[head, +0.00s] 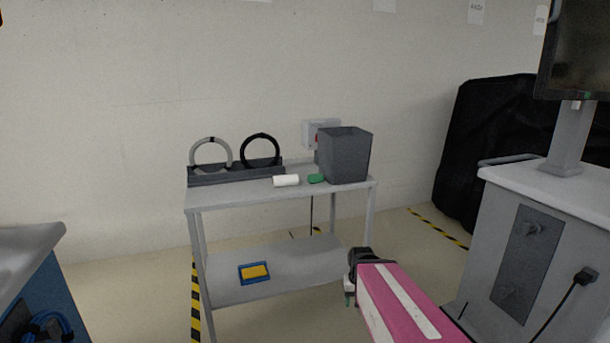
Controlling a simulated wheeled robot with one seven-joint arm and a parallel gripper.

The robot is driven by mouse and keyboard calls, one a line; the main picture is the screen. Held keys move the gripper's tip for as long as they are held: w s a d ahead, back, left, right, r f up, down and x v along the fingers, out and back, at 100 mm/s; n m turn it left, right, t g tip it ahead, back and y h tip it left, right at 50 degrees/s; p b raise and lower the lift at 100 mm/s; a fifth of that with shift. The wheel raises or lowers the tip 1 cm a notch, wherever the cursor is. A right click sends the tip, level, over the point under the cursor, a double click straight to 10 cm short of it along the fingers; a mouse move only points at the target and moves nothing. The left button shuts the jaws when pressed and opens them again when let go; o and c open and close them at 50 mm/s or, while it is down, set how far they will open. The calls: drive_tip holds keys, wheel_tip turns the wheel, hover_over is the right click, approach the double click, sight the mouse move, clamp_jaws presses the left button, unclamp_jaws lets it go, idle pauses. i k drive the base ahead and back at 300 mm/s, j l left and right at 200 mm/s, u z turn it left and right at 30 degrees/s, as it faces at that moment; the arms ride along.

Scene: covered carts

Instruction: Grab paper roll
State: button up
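A small white paper roll (286,181) lies on its side on the top shelf of a grey cart (230,195), near the front edge. A green item (316,178) lies just to its right. My gripper (349,297) is at the end of my pink arm, lower right of the roll and below the top shelf's level in the picture. It is well apart from the roll. Its fingers are small and partly hidden by the wrist, so I cannot tell if they are open.
A dark grey box (345,158) stands right of the roll. A rack (235,174) with two rings stands behind it. A blue and yellow item (254,272) lies on the lower shelf. A white cabinet (490,260) stands at right, a blue unit (35,285) at left.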

sight(287, 180)
drive_tip(key=i+j, duration=0.1)
drive_tip(key=j, duration=1.15)
